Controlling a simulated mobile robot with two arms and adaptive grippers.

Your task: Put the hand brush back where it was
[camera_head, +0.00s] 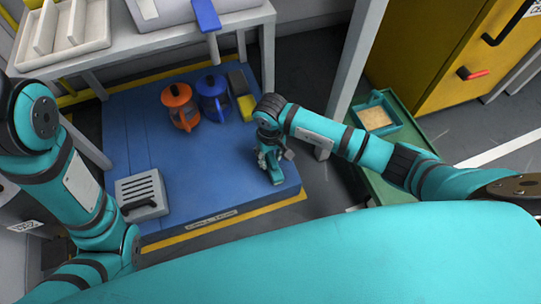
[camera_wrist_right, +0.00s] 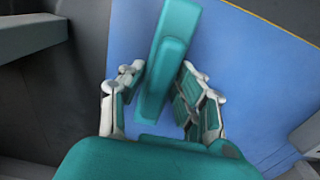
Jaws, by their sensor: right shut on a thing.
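My right gripper (camera_head: 270,158) is over the right part of the blue platform (camera_head: 225,165) in the head view. It is shut on the hand brush (camera_wrist_right: 168,55), a long teal piece between the fingers in the right wrist view. The fingers of my right gripper (camera_wrist_right: 163,100) stand on both sides of it. In the head view the brush (camera_head: 276,174) shows only as a small teal part below the fingers. Its bristles are not visible, and I cannot tell whether it touches the platform. My left gripper is out of view.
An orange pot (camera_head: 180,106) and a blue pot (camera_head: 213,98) stand on the platform, with a yellow-and-grey block (camera_head: 246,106) beside them. A grey slotted box (camera_head: 141,195) is at the front left.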

